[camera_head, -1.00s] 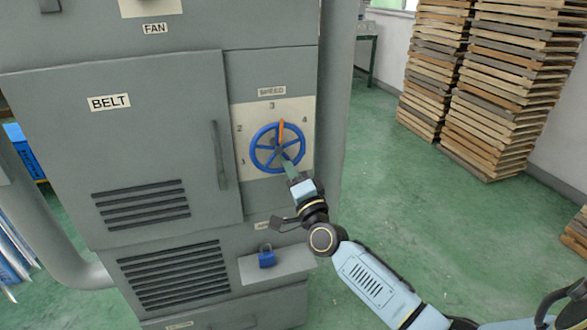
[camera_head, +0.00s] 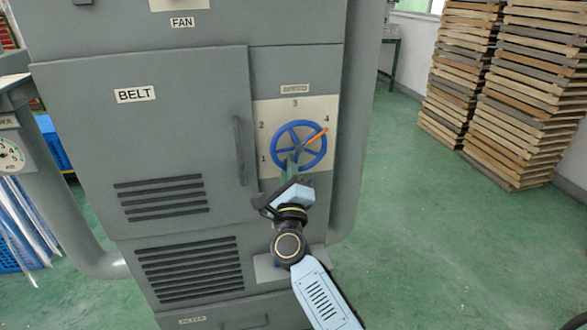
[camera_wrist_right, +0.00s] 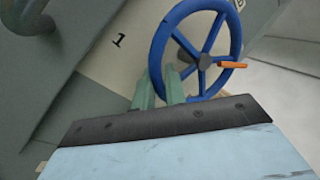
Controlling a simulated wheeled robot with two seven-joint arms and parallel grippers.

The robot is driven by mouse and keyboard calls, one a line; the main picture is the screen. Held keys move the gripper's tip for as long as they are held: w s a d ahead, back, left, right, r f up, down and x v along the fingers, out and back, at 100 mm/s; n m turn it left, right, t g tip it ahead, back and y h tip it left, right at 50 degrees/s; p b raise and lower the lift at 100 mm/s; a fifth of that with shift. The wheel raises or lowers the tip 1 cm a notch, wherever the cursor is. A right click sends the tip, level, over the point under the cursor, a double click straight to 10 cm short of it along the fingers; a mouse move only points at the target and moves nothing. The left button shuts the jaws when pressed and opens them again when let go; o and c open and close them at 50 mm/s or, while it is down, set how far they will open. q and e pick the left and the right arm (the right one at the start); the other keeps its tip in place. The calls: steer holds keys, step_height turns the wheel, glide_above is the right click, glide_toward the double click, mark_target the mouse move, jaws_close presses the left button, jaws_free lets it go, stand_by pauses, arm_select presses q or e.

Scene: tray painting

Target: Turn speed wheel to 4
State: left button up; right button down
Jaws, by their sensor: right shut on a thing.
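The blue spoked speed wheel (camera_head: 323,156) sits on a pale dial plate (camera_head: 267,112) with the numbers 1 to 4, under a SPEED label (camera_head: 295,88). Its orange pointer (camera_head: 317,135) points up and right, its tip just below the 4. My right gripper (camera_head: 291,167) is shut on the wheel's lower-left rim. In the right wrist view, its green fingers (camera_wrist_right: 159,93) are at the rim of the wheel (camera_wrist_right: 157,48), and the pointer (camera_wrist_right: 232,65) sticks out at the right. My left gripper is not in view.
The grey machine has a BELT door with a handle (camera_head: 239,150) left of the dial. A grey vertical pipe (camera_head: 360,120) runs along its right side. Stacks of wooden trays (camera_head: 515,100) stand at the right. The green floor (camera_head: 430,250) between is clear.

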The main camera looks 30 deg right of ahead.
steer(key=shift+w+a+r+m+h, duration=0.1)
steer(key=shift+r+m+h, duration=0.2)
steer(key=shift+m+h, duration=0.35)
steer(key=c, duration=1.8)
jaws_free()
steer(key=shift+w+f, duration=0.1)
steer(key=shift+s+a+f+g+y, duration=0.1)
steer(key=shift+s+a+g+y, duration=0.05)
steer(key=shift+s+g+y, duration=0.15)
steer(key=v, duration=1.2)
steer(key=shift+s+a+f, duration=0.15)
steer(key=shift+s+f, duration=0.05)
steer(key=shift+s, duration=0.1)
